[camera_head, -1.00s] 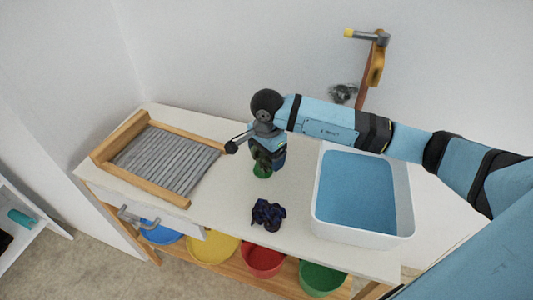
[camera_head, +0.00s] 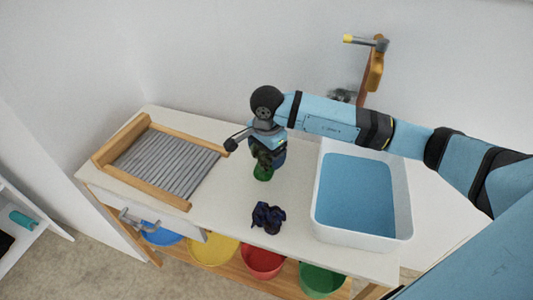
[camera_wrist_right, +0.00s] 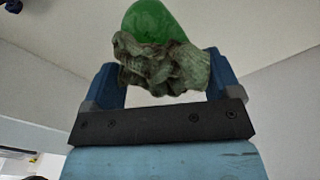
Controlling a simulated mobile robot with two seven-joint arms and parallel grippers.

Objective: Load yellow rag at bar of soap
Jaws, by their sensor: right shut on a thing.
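A crumpled olive-grey rag (camera_wrist_right: 160,65) is between the blue fingers of my right gripper (camera_wrist_right: 168,82), which is shut on it; no clearly yellow rag shows. A rounded green bar of soap (camera_wrist_right: 152,20) is right against the rag in the right wrist view, apparently touching it. In the head view my right gripper (camera_head: 268,152) points down over the counter, with the rag under it and the green soap (camera_head: 263,174) just below. The gripper partly hides the rag there. My left gripper is not in view.
A dark blue crumpled cloth (camera_head: 268,217) lies on the white counter (camera_head: 220,205) in front of the gripper. A wood-framed washboard (camera_head: 187,205) is to the left, a white basin with blue inside (camera_head: 317,205) to the right. Coloured bowls (camera_head: 263,262) sit on the shelf below.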

